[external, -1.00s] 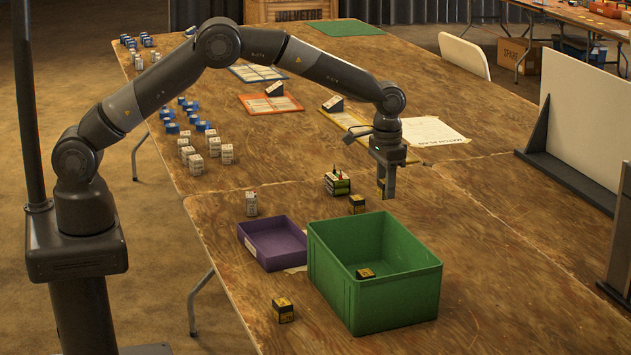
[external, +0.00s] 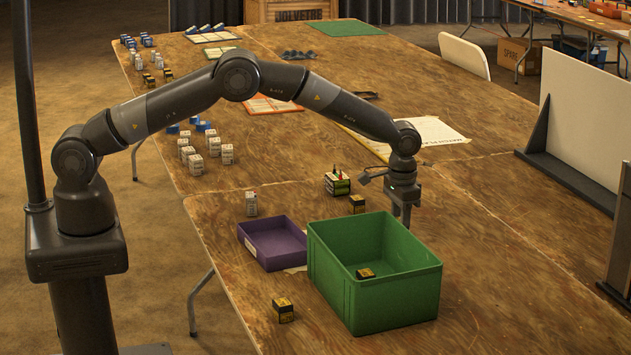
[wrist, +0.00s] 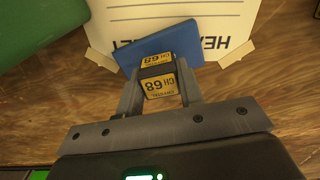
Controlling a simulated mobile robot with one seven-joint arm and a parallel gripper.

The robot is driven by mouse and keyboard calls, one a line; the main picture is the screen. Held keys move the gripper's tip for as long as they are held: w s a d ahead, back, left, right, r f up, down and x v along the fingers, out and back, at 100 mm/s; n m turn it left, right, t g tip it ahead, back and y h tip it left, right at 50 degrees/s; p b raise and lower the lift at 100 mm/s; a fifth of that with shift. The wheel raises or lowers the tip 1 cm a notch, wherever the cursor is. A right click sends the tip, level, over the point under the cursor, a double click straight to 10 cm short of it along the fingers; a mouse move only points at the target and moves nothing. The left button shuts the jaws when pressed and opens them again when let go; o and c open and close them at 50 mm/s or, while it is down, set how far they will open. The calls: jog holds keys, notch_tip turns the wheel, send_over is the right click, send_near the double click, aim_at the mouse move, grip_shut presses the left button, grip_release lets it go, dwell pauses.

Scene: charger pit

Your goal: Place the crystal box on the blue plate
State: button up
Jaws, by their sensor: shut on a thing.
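The crystal box (wrist: 158,84) is a small yellow and black box marked "CH 68" in the wrist view. My gripper (wrist: 159,88) is shut on it, one finger on each side. The blue plate (wrist: 178,42) lies flat on a white printed sheet, and the box overlaps its near edge in the picture. I cannot tell whether the box touches the plate. In the external view my gripper (external: 402,214) points down just behind the green bin, whose rim is close to the fingertips. The held box and the plate are not visible there.
The green bin (external: 375,300) stands close in front, with a yellow-black box (external: 365,273) inside. A purple tray (external: 273,245) is left of it. A battery-like block (external: 337,183) and a small box (external: 357,204) stand left of my gripper.

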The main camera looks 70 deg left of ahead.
jog(key=shift+f, duration=0.55)
jog(key=shift+f, duration=0.1)
jog(key=o, duration=1)
